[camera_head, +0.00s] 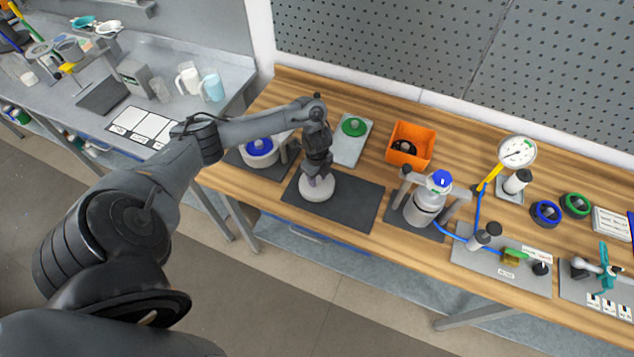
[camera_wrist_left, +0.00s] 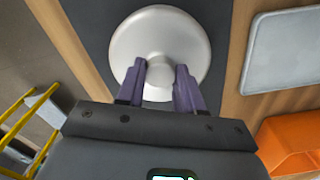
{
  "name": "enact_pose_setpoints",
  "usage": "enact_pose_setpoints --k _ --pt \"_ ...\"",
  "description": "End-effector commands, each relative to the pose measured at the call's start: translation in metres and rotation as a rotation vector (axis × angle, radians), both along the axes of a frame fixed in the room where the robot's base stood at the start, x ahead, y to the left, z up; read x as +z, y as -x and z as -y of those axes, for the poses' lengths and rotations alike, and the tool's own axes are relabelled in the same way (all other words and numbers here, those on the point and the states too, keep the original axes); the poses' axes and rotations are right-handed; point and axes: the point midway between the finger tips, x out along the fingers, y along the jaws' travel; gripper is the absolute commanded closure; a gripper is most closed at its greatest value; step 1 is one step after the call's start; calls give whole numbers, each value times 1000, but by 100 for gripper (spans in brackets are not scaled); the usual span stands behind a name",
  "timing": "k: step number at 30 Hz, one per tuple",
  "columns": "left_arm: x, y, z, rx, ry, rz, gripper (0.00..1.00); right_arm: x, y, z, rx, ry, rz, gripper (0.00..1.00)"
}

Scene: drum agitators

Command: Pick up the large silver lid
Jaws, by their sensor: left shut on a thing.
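The large silver lid (camera_head: 317,190) is a round, pale metallic disc over the dark mat (camera_head: 352,205) on the wooden bench. It also shows in the left wrist view (camera_wrist_left: 160,32), with its raised middle between my fingers. My left gripper (camera_head: 318,178) points down at it and is shut on its central knob; the fingers also show in the left wrist view (camera_wrist_left: 160,85). I cannot tell whether the lid touches the mat. My right gripper is not in view.
A pot with a blue-centred top (camera_head: 260,150) stands left of the mat. Behind are a grey tray (camera_head: 350,150) with a green-knobbed lid and an orange bin (camera_head: 410,135). The mat's right part is bare.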

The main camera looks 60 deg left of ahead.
Motion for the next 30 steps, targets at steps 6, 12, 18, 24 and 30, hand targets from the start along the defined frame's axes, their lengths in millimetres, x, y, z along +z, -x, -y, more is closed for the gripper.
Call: enact_pose_setpoints --k 6,12,18,24,30 --pt "0 0 0 0 0 0 100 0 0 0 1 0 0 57" --pt "2 -1 0 0 -1 2 100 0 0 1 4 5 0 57" --pt "4 -1 -1 0 -1 3 100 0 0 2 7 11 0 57" --pt "17 -2 -1 0 -1 5 100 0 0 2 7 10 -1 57" --pt "49 -2 -1 -1 -1 6 100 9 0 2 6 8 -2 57"
